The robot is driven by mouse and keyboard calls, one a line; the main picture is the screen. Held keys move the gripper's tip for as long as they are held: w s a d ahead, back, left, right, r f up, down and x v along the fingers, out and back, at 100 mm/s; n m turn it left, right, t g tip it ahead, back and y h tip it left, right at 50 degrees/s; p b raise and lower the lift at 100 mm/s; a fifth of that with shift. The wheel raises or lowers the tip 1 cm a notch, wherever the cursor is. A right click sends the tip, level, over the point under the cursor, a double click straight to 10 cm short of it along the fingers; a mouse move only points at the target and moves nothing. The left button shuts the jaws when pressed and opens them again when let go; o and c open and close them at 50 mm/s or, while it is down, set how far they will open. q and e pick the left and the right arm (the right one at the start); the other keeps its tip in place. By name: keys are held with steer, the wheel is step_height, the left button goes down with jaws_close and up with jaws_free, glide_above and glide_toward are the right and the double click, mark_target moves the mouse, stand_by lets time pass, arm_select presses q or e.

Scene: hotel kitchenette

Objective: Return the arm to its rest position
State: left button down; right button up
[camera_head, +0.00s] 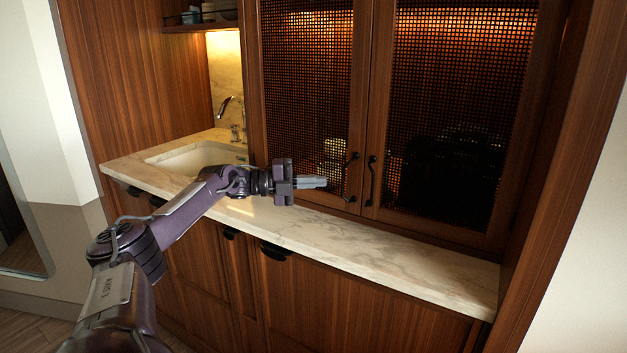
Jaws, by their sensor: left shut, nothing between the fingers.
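My left arm comes in from the lower left and reaches out over the marble counter. My left gripper (318,182) is shut and empty, its fingers pointing right. In the picture it lies just left of the dark handles of the mesh cabinet doors; I cannot tell how far it is from the doors. My right gripper is not in view.
The marble counter (400,262) is bare on the right. A sink (190,158) with a faucet (232,112) is at the left. Two mesh doors (310,80) (455,90), both shut, stand behind the counter. Wooden drawers with dark pulls (275,252) are below.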

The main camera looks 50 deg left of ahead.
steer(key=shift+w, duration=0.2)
